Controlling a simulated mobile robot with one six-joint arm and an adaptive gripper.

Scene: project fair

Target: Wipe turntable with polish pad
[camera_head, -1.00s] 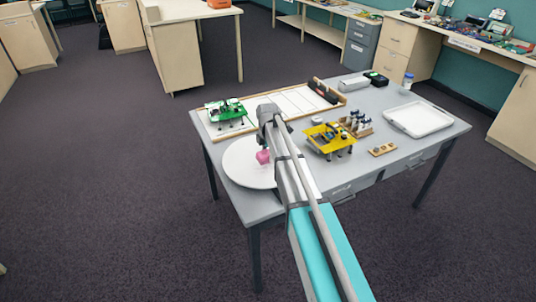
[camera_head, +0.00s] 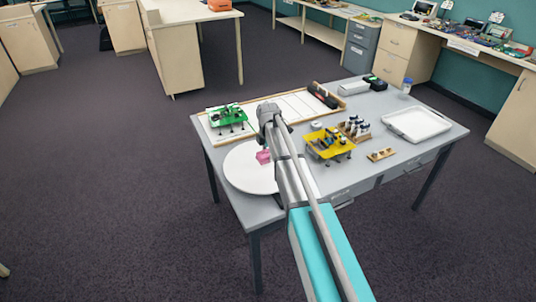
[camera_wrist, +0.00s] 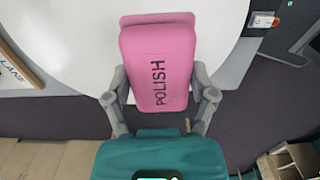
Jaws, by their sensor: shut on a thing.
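The white round turntable (camera_head: 243,172) lies at the near left corner of the grey table. The pink polish pad (camera_head: 263,157) shows over the turntable in the head view, partly hidden by my arm. In the wrist view the pad (camera_wrist: 158,68) reads "POLISH" and sits between the two fingers of my gripper (camera_wrist: 160,98), which is shut on it. The turntable (camera_wrist: 90,50) fills the area behind the pad there. I cannot tell whether the pad touches the turntable's surface.
A green board on legs (camera_head: 227,116) stands on a white lane panel (camera_head: 290,105) behind the turntable. A yellow board on legs (camera_head: 330,143) stands just right of my arm. A white tray (camera_head: 418,123) lies at the right. A switch (camera_wrist: 264,20) is beside the turntable.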

